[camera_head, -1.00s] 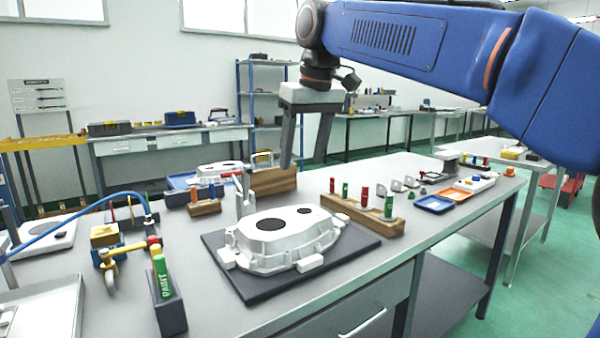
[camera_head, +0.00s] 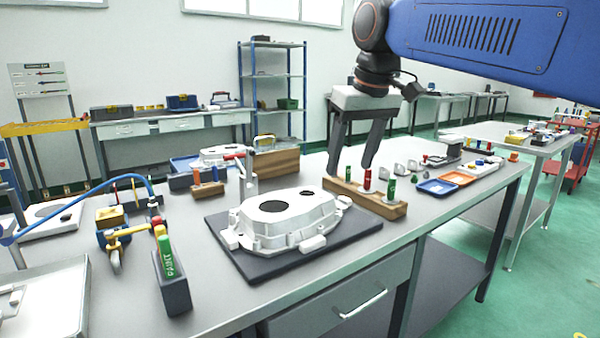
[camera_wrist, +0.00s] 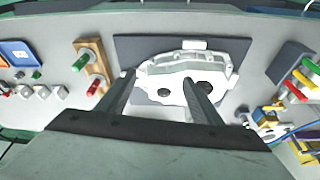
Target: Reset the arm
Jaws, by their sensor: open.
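My gripper (camera_head: 352,165) hangs from my blue arm above the far side of the workbench, with its two grey fingers apart and nothing between them. In the wrist view, my gripper (camera_wrist: 157,82) points toward a white casting (camera_wrist: 180,82) on a dark mat. In the head view, the casting (camera_head: 285,222) lies on the dark mat (camera_head: 345,240), in front of and left of my gripper. A wooden block (camera_head: 340,188) with red and green handled tools stands just in front of the fingers.
Blue and orange trays (camera_head: 437,187) lie to the right on the workbench (camera_head: 420,225). A green marker (camera_head: 165,255) stands in a dark holder at front left, near a blue hose (camera_head: 75,205). A wooden box (camera_head: 277,164) stands behind the casting. Grey bench top is free at the front.

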